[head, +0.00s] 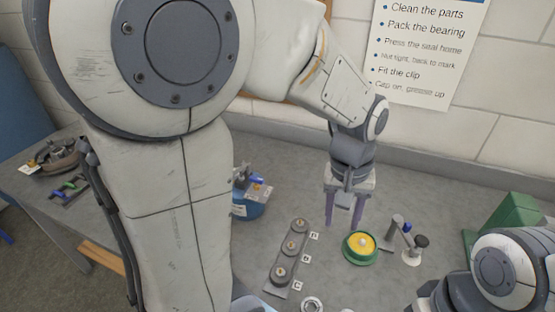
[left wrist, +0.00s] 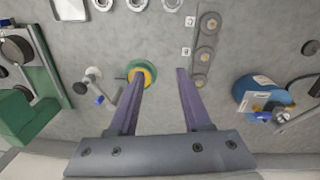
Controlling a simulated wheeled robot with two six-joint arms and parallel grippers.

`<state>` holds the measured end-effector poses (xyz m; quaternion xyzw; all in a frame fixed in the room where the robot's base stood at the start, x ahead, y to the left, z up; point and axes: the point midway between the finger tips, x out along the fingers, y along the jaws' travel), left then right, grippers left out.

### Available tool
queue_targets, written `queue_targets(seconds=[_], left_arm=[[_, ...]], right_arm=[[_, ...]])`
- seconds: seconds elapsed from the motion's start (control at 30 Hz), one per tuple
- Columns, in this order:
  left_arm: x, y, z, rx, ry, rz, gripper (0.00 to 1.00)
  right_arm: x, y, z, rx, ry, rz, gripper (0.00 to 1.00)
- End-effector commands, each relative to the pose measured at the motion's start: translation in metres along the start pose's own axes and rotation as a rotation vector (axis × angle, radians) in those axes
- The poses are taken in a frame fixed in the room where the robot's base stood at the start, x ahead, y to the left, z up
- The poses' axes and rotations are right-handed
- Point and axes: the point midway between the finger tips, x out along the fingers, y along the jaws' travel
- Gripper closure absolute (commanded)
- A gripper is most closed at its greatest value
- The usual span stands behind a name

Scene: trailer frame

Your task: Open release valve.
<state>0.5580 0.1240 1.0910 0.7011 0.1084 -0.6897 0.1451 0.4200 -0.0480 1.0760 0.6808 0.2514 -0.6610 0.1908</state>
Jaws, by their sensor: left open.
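My left gripper (head: 344,212) is open, pointing down at the grey bench, with nothing between its fingers. It also shows in the left wrist view (left wrist: 160,76). A blue rounded tank (head: 246,208) with metal fittings and a small blue part on top stands left of the gripper; it is at the right in the left wrist view (left wrist: 243,97). A small metal fitting with a blue-tipped lever (head: 404,228) stands right of the gripper; it also shows in the left wrist view (left wrist: 108,92). I cannot tell which carries the release valve. My right gripper is not in view.
A green dish with a yellow middle (head: 360,247) sits just below the gripper. A grey strip (head: 289,257) with several round discs, marked A to C, lies left of it. A green block (head: 511,214) stands at right. My own arm hides much of the left.

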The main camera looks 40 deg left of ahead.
Motion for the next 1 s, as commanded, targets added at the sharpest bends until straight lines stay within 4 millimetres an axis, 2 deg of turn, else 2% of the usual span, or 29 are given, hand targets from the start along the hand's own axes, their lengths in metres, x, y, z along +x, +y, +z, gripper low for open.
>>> queue_targets(seconds=[0.03,0.1,0.2,0.3,0.43,0.53,0.67,1.0], left_arm=[[-0.014,-0.022,-0.036,-0.211,0.002,-0.009,0.51],[-0.022,-0.055,-0.074,-0.478,0.007,-0.020,0.51],[-0.030,-0.109,-0.117,-0.825,0.016,-0.031,0.51],[-0.035,-0.161,-0.143,-1.103,0.023,-0.040,0.51],[-0.038,-0.208,-0.158,-1.337,0.029,-0.048,0.51],[-0.037,-0.226,-0.162,-1.424,0.031,-0.050,0.51],[-0.028,-0.232,-0.163,-1.453,0.030,-0.052,0.51],[0.033,-0.233,-0.162,-1.447,0.028,-0.053,0.51]], right_arm=[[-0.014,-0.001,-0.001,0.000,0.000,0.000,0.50],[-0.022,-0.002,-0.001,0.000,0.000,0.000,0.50],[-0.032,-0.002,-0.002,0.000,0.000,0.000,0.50],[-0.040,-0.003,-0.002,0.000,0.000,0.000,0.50],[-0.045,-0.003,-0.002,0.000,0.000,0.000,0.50],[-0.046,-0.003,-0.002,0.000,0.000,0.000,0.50],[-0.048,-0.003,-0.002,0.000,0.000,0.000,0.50],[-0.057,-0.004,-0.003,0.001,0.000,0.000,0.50]])
